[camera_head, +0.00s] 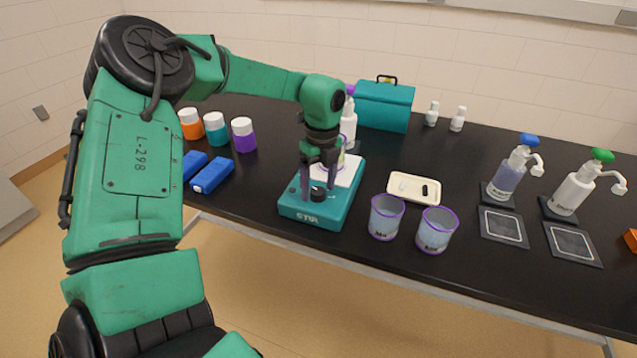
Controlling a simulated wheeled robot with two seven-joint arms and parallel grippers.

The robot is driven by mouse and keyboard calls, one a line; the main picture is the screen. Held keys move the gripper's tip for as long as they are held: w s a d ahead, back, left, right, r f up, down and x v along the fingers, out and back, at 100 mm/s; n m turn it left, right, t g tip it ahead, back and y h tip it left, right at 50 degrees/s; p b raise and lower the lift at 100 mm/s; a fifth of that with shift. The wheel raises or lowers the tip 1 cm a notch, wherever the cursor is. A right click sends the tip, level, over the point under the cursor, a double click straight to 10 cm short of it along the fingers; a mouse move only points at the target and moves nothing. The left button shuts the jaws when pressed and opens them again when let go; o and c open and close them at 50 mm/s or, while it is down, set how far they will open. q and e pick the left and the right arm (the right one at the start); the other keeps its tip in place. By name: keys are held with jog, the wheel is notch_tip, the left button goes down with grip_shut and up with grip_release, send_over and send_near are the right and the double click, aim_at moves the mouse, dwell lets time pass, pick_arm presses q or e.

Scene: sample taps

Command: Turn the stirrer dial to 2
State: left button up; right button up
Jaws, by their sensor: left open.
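The stirrer (327,213) is a teal box with a pale top plate, near the front edge of the black bench. Its dark round dial (318,193) sits at the front of its top. The dial's setting is too small to read. My left gripper (318,190) points down over the front of the stirrer, open, with its fingertips on either side of the dial. I cannot tell whether they touch it. A clear cup with a purple rim (341,161) stands on the plate, partly hidden behind the gripper. My right gripper is not in view.
Two purple-rimmed cups (386,216) (436,230) stand right of the stirrer, near the edge. A cream tray (414,189) lies behind them. Pump bottles (507,174) (575,186) stand at right. Blue boxes (212,175) and capped jars (243,135) are at left. A teal case (383,106) stands behind.

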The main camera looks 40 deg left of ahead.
pick_arm(q)
jog(key=shift+f, duration=0.2)
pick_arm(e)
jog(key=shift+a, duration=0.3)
pick_arm(q)
grip_shut()
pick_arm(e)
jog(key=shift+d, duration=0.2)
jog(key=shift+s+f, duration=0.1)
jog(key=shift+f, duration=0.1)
